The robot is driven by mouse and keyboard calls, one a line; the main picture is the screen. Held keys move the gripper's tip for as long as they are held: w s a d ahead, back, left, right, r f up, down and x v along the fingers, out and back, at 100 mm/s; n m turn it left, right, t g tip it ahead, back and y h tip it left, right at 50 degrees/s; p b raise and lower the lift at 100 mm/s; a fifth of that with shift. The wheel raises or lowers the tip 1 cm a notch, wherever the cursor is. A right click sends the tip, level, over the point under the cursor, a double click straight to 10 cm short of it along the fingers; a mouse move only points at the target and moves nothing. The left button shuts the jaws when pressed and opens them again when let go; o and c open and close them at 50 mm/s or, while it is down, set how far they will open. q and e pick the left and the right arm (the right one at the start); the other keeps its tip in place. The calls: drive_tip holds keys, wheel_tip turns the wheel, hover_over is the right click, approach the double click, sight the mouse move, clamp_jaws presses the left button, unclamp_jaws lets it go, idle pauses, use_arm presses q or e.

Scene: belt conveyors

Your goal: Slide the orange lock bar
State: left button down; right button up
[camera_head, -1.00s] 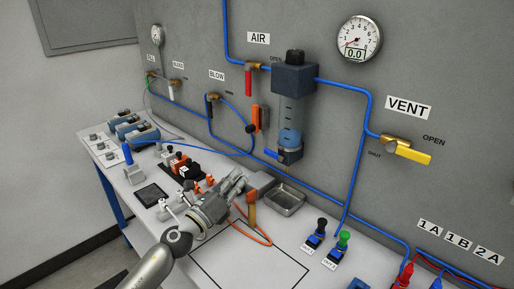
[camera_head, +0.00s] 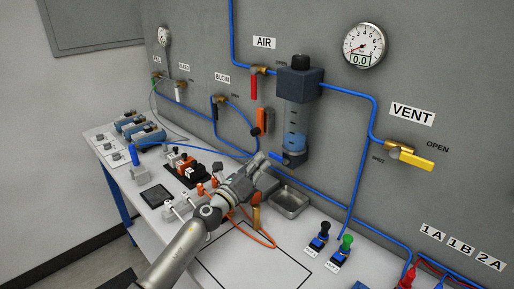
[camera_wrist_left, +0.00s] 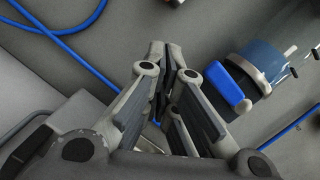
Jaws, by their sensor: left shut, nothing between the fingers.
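An orange bar (camera_head: 262,119), upright on the wall in the head view, sits just left of the clear filter bowl (camera_head: 296,122) under the AIR label. I take it to be the lock bar. My left gripper (camera_head: 265,160) is shut and empty, below the orange bar and close to the blue lever (camera_head: 276,154) at the bowl's foot. In the left wrist view the closed fingers (camera_wrist_left: 167,50) point at the grey wall, with the blue lever (camera_wrist_left: 226,86) to their right and apart from them. I cannot make out the orange bar in the wrist view. My right gripper is out of view.
A blue hose (camera_head: 350,190) runs along the wall. A metal tray (camera_head: 290,201) and plugs with black and green knobs (camera_head: 347,241) stand on the bench right of my arm. A yellow VENT handle (camera_head: 413,159) sticks out at right. An orange cable (camera_head: 262,240) loops beside my arm.

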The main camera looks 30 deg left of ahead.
use_arm(q)
drive_tip(key=r, duration=0.1)
drive_tip(key=w+a+r+p, duration=0.1)
drive_tip(key=w+r+p, duration=0.1)
drive_tip(key=shift+a+r, duration=0.3)
drive_tip(key=shift+a, duration=0.1)
wheel_tip(320, 180, up, 7)
drive_tip(key=p, duration=0.6)
drive_tip(key=shift+f, duration=0.1)
